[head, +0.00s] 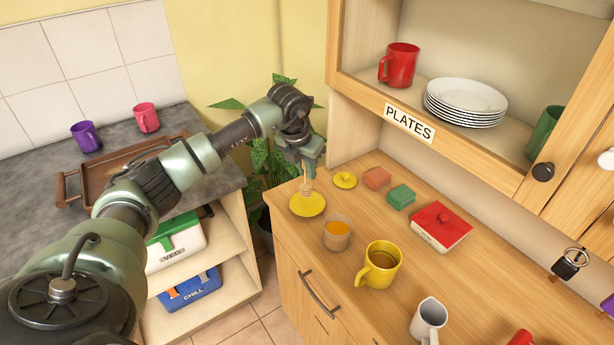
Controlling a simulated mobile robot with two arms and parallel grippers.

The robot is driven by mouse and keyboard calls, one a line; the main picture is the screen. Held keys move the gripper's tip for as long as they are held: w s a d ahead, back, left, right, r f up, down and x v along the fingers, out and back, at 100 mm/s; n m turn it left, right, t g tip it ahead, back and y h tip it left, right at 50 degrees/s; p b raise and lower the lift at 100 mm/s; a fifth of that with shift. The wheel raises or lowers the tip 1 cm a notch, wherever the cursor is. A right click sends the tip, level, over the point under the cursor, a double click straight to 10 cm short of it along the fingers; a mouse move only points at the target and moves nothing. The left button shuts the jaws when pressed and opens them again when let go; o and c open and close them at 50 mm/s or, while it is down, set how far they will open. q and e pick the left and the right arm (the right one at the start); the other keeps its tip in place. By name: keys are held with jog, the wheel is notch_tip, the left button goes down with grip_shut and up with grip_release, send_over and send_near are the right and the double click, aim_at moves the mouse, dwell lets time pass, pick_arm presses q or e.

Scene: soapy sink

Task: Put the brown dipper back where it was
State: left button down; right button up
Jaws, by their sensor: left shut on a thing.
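My left gripper (308,163) is shut on the brown dipper (306,188), near the back left corner of the wooden counter. The dipper hangs upright, ribbed head down, over the yellow saucer (312,209). I cannot tell whether its head touches the saucer. A glass jar (337,243) with orange contents stands just in front and to the right of the saucer. A small yellow lid with a knob (345,180) lies behind the jar. My right gripper is not in view.
On the counter (470,270) are a yellow mug (379,265), a white pitcher (428,320), a red-lidded box (441,227) and green (401,197) and orange (377,177) blocks. The cupboard above, labelled PLATES (409,123), overhangs the back. A plant (265,160) stands left of the counter.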

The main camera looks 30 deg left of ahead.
aim_at(307, 183)
pick_arm(q)
notch_tip(307, 183, down, 3)
jog(key=shift+f+p, duration=0.15)
jog(key=shift+p, duration=0.15)
jog(key=shift+f, duration=0.15)
jog(key=c, duration=1.4)
grip_release()
